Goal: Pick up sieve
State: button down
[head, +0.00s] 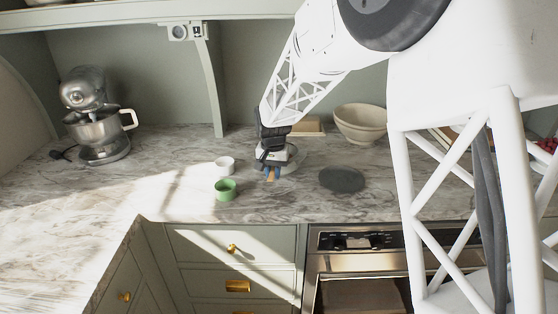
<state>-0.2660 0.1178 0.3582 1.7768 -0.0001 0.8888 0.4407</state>
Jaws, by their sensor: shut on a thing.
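A pale, round, thin-looking rim (293,155) shows just behind and to the right of the gripper. This is probably the sieve, but the gripper and wrist hide most of it. I cannot tell whether it touches the counter.
A green cup (225,190) and a white cup (224,164) stand close to the left. A dark round disc (342,179) lies to the right. Cream bowls (360,124) stand behind, and a stand mixer (94,118) is at the far left. The left counter is clear.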

jog(key=shift+r, duration=5)
jog(key=shift+f, duration=3.55)
jog(key=shift+s+d, duration=0.1)
jog(key=shift+d, duration=0.6)
jog(key=shift+a, duration=0.15)
